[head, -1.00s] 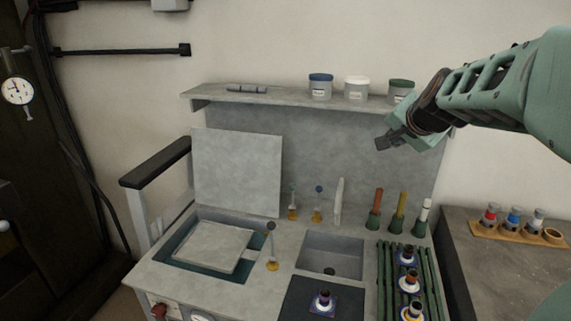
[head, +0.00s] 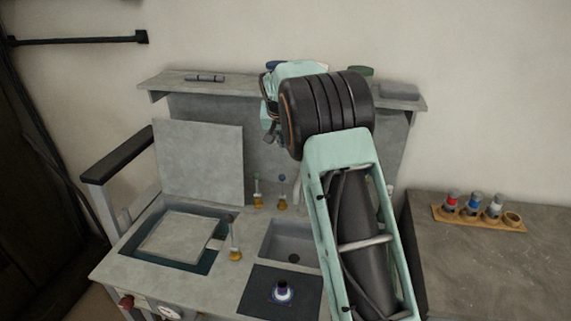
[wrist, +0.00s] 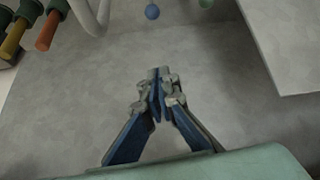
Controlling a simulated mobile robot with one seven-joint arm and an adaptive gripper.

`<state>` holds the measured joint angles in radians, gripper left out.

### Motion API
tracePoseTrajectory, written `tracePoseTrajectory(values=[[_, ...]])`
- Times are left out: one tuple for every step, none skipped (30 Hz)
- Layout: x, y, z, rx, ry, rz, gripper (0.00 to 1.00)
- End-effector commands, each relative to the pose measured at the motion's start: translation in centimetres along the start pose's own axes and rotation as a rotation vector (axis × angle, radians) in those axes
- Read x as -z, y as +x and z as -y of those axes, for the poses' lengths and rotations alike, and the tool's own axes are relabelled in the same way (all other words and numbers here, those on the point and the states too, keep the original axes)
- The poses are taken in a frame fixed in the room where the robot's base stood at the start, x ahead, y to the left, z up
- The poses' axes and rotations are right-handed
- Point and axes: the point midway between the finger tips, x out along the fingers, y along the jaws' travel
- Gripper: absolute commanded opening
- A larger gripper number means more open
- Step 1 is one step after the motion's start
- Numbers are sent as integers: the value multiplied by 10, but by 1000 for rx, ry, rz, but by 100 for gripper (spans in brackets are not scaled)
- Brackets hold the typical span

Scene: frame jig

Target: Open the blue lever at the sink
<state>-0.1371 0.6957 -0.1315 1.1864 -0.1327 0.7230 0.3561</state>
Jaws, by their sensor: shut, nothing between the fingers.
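The blue lever (head: 282,178) stands upright on a brass base behind the sink basin (head: 284,228), and its blue ball knob (wrist: 152,12) shows at the top of the wrist view. A second lever (head: 257,188) with a greenish knob stands just left of it, and its knob (wrist: 206,3) is cut by the wrist view's top edge. My gripper (head: 268,137) is above and slightly left of the blue lever, in front of the back panel. In the wrist view my gripper (wrist: 160,72) has its fingertips together, empty and apart from both knobs.
A grey upright lid (head: 200,165) stands left of the levers. Another brass-based lever (head: 235,243) stands left of the basin. In the wrist view, colored handles (wrist: 47,30) and a white curved spout (wrist: 90,14) lie at upper left. A shelf (head: 165,82) runs above.

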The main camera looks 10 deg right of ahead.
Motion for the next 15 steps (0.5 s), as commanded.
tracePoseTrajectory(values=[[-1, 7, 3, 0, -8, 13, 0], [-2, 11, 5, -1, -13, 19, 0], [-3, 14, 7, -1, -18, 25, 0], [-4, 17, 8, -1, -21, 29, 0], [-5, 19, 9, 0, -23, 32, 0], [-6, 21, 10, 0, -26, 36, 0], [-6, 22, 11, 0, -27, 38, 0], [-6, 23, 11, 0, -28, 39, 0], [-7, 23, 12, 0, -29, 40, 0], [-7, 24, 12, 0, -30, 41, 0], [-7, 24, 12, 0, -30, 41, 0], [-7, 24, 12, -1, -30, 41, 0], [-7, 24, 12, 0, -30, 41, 0], [-7, 24, 12, 0, -30, 41, 0], [-7, 24, 12, 0, -29, 41, 0]])
